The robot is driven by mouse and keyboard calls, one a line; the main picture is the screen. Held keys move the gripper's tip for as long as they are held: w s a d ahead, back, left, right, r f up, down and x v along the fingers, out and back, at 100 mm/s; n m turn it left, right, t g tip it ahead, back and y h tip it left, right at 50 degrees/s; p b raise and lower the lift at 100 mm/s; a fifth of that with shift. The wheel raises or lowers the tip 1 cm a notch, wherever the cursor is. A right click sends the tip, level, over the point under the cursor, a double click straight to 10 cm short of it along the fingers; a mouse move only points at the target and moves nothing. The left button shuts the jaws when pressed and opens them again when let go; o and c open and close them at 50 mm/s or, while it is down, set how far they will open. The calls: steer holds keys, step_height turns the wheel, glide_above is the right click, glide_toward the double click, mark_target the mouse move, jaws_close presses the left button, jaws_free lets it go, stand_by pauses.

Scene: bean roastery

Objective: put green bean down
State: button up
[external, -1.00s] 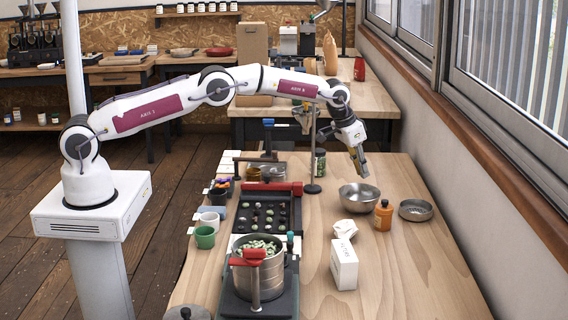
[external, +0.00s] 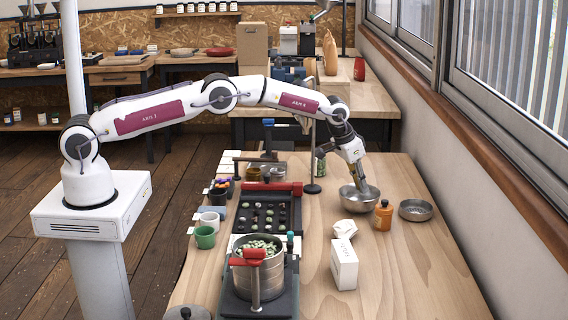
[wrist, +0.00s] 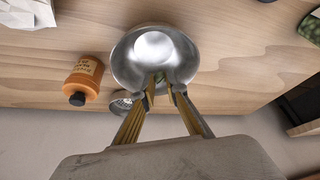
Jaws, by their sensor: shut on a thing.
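My gripper (external: 361,192) points down into the metal bowl (external: 347,200) on the right part of the table. In the wrist view the fingertips (wrist: 164,84) are over the near part of the bowl (wrist: 128,65), inside its rim. The gripper is shut on the green bean, which is too small and too covered by the fingers to make out clearly. Other green beans (external: 262,246) fill the steel pot (external: 277,280) at the front. I cannot tell whether the fingertips touch the bowl.
A black sample tray (external: 292,216) lies to the left. The table's right front is clear.

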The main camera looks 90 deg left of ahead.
steer(key=shift+f, duration=0.55)
steer(key=shift+f, duration=1.85)
steer(key=shift+f, duration=0.15)
steer(key=o, duration=0.7)
steer(key=shift+v, duration=6.15)
